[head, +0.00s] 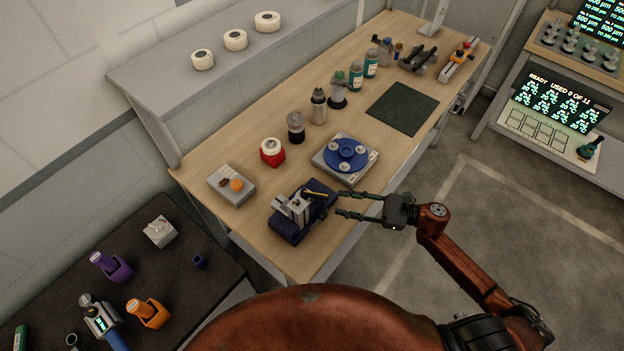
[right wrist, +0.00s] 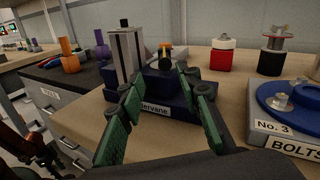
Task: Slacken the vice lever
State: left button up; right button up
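The vice (head: 303,218) has a dark blue body and a grey metal jaw block, and stands near the front edge of the wooden bench. Its lever (head: 317,194), a thin yellow-and-black bar, sits on top of the vice in the head view. In the right wrist view the vice (right wrist: 168,90) is straight ahead, with the lever (right wrist: 165,54) seen end-on above it. My right gripper (head: 341,204) is open, its fingers pointing left toward the lever, just short of it. It also shows in the right wrist view (right wrist: 158,84) with nothing between its fingers. My left gripper is not in view.
A blue round plate on a grey base (head: 346,155) stands close behind the vice. A grey box with an orange knob (head: 232,185) and a red jar (head: 272,151) are to the left. A dark green mat (head: 403,108) lies farther back. Bottles line the bench's rear.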

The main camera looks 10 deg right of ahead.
aim_at(308, 194)
jog(key=shift+w+a, duration=0.15)
jog(key=shift+w, duration=0.4)
jog(key=shift+w+a, duration=0.2)
jog(key=shift+w, duration=0.05)
jog(key=p+x, duration=0.1)
jog(key=x, duration=0.5)
jog(key=shift+a+r, duration=0.1)
jog(key=shift+a, duration=0.35)
jog(key=shift+w+a, duration=0.15)
jog(key=c, duration=0.8)
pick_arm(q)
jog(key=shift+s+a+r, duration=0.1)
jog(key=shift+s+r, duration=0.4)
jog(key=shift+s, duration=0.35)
pick_arm(e)
grip_shut()
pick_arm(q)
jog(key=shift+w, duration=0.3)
